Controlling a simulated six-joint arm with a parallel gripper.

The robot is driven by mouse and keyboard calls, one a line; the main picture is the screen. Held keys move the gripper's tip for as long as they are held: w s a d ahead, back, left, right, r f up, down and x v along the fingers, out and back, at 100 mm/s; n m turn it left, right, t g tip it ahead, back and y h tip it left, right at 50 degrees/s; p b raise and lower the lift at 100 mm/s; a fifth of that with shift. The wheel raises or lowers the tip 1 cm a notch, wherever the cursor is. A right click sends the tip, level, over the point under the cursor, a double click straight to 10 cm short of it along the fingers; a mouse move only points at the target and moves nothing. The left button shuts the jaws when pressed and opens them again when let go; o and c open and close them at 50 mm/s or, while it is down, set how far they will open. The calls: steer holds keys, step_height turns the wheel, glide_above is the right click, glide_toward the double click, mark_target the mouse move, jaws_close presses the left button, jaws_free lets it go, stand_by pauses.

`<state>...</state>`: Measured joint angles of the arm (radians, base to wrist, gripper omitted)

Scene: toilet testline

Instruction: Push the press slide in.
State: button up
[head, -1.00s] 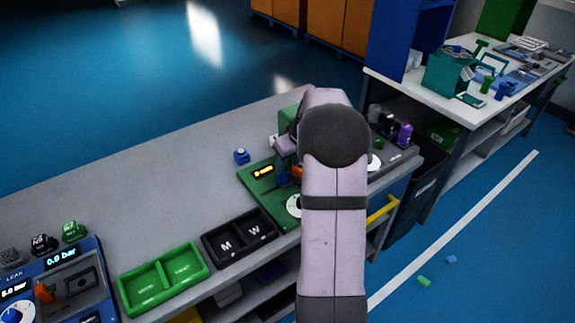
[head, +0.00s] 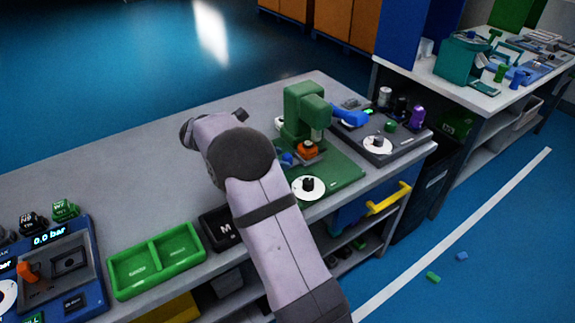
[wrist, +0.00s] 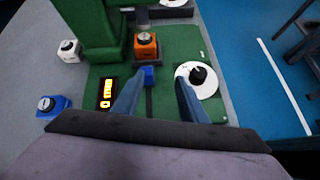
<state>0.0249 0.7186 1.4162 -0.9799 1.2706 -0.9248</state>
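The green press (head: 305,107) stands on a green base plate with its head over an orange block (head: 307,150). The orange block (wrist: 146,45) sits on the press slide, whose small blue handle (wrist: 149,76) faces my gripper, with a dark slot running from it toward me. My gripper (wrist: 160,77) is open and empty, its two blue-grey fingers spread over the base plate. The left fingertip is close to the blue handle; I cannot tell whether they touch. In the head view my arm hides the fingers.
A white dial with a black knob (wrist: 197,77) is by the right finger. A lit display (wrist: 107,92), a blue button box (wrist: 52,105) and a white button box (wrist: 69,50) are on the left. Green bins (head: 157,260) stand along the bench front.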

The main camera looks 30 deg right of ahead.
mark_target(288, 155)
steer(key=shift+w+a+f+n+t+h+b, duration=0.2)
steer(key=shift+w+a+f+n+h, duration=0.1)
steer(key=shift+w+f+n+h, duration=0.2)
steer(key=shift+w+a+f+n+t+h+b, duration=0.1)
steer(key=shift+w+a+f+n+h+b, duration=0.15)
steer(key=shift+w+f+n+h, duration=0.2)
steer(key=shift+w+a+r+n+h, duration=0.1)
steer(key=shift+w+a+n+h, duration=0.1)
steer(key=shift+n+h, duration=0.25)
steer(key=shift+p+x, duration=0.5)
steer(key=shift+x, duration=3.2)
